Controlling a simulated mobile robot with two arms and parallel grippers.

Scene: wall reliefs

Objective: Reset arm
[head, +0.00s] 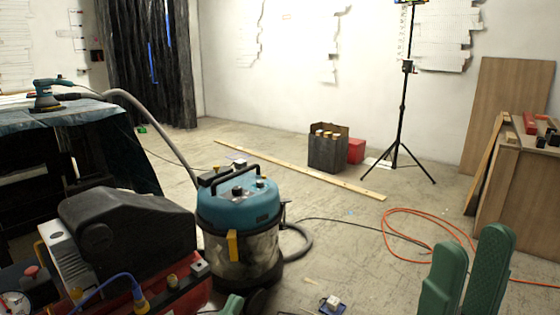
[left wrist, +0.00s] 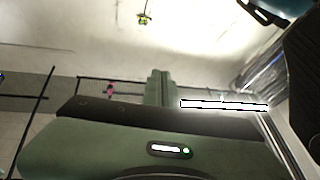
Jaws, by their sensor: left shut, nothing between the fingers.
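My left gripper (left wrist: 160,84) shows in the left wrist view as two green fingers pressed together beyond a dark green gripper body, with nothing between them. In the head view only a small green tip of it (head: 233,302) shows at the bottom edge, in front of the vacuum. My right gripper (head: 470,262) shows at the lower right of the head view, with two green fingers standing apart and empty. Its body is below the frame.
A blue vacuum (head: 240,210) stands close in front, beside a black and red compressor (head: 125,235). An orange hose (head: 400,212) lies on the floor at right, near a wooden cabinet (head: 515,205). A tripod (head: 402,120) stands behind. The middle floor is mostly clear.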

